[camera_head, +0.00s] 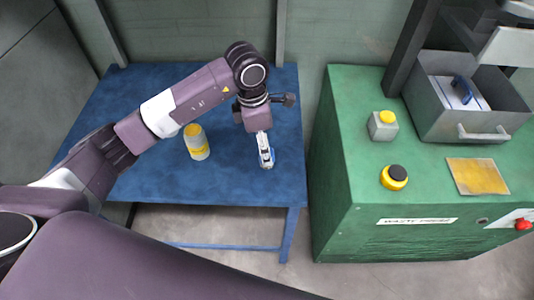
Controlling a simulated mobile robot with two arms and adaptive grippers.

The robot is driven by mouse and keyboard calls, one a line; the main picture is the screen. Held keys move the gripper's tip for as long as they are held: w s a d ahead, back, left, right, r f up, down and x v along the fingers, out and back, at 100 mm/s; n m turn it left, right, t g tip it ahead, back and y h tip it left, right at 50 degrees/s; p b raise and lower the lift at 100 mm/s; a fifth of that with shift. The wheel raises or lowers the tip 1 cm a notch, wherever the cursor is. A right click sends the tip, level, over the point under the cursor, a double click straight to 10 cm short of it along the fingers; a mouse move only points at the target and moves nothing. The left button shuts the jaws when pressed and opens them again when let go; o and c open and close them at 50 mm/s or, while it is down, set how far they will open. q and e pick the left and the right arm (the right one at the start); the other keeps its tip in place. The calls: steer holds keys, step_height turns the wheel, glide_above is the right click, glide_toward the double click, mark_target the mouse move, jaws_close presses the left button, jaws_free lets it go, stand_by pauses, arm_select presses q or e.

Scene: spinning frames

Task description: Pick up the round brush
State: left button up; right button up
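My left arm reaches in from the left over the blue table (140,100). Its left gripper (266,156) points down near the table's right edge. A small blue and white shape shows at the fingertips; I cannot tell whether it is part of the gripper or a thing in it, nor whether the fingers are open. I cannot say for sure which thing is the round brush. A round yellow thing with a black top (394,177) stands on the green cabinet (345,130), well right of the gripper. My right gripper is not in view.
A white and yellow canister (196,142) stands on the table left of the gripper. On the cabinet are a grey container with a yellow cap (383,125), a yellow pad (477,176) and a grey metal bin (465,125) holding a blue-handled thing (462,88).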

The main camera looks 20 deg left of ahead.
arm_select(q)
steer(key=f, duration=0.2)
steer(key=p, duration=0.1)
steer(key=shift+w+d+f, duration=0.2)
steer(key=shift+w+f, duration=0.05)
steer(key=shift+f, duration=0.15)
steer(key=shift+d+f, duration=0.1)
steer(key=shift+f, duration=0.65)
steer(key=shift+w, duration=0.1)
steer(key=c, duration=1.3)
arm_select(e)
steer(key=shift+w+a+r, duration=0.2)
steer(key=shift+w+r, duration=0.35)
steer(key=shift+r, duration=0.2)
arm_select(q)
steer(key=shift+r, duration=0.1)
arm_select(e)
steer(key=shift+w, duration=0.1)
arm_select(q)
steer(key=shift+r, duration=0.65)
steer(key=shift+r+b, duration=1.45)
steer(key=shift+r, duration=7.85)
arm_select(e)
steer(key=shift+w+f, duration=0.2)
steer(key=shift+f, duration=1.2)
